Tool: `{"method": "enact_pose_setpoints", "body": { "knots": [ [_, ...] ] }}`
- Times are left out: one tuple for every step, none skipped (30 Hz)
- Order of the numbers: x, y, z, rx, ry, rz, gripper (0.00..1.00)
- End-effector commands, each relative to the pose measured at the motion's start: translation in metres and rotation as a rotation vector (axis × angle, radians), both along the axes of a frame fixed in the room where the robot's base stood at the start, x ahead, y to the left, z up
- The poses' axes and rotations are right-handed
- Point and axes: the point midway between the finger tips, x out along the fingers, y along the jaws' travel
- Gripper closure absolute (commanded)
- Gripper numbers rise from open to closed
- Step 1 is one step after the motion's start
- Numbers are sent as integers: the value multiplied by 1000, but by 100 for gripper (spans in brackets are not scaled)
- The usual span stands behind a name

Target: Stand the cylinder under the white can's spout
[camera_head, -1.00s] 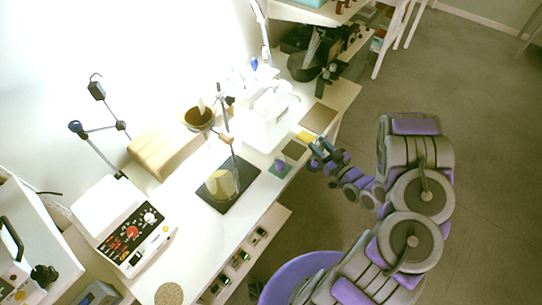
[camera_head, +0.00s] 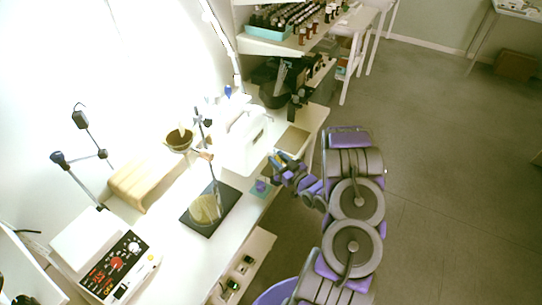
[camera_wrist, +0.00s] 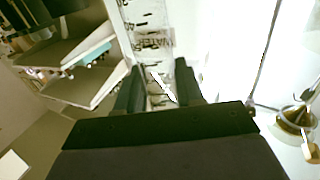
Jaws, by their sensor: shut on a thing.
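The white can (camera_head: 243,140) stands on the bench, left of and behind my gripper (camera_head: 277,163) in the head view. My gripper is at the bench's front edge. In the wrist view its two dark fingers (camera_wrist: 158,90) are shut on a narrow, pale, see-through upright piece with dark marks, which looks like the cylinder (camera_wrist: 150,55). Lettering reading "WATER" shows beyond or through it. The cylinder is too small to make out in the head view. I cannot make out the can's spout clearly, nor whether the cylinder's base touches anything.
A stand with a beaker (camera_head: 206,209) is on a dark plate (camera_head: 190,221). Shelves stand behind. The floor at right is clear.

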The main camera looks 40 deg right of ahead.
Motion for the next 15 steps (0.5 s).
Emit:
{"method": "enact_pose_setpoints", "body": {
  "knots": [
    [12,-5,-2,-2,-4,1,100],
    [18,-7,-3,-2,-2,2,100],
    [27,-11,-4,-4,-3,3,100],
    [34,-15,-3,-4,-5,3,100],
    [40,-18,-4,-4,-5,2,100],
    [47,-22,-6,-2,-1,2,100],
    [52,-24,-7,-2,-1,2,100],
    [58,-27,-7,-3,-2,2,100],
    [63,-30,-7,-2,-3,3,100],
    [66,-31,-8,-1,-2,3,100],
    [69,-33,-9,0,0,2,100],
    [73,-35,-10,1,2,2,100],
    [75,-36,-10,1,2,1,100],
    [76,-37,-10,1,3,1,100],
    [78,-38,-10,1,3,1,100]
  ]
}}
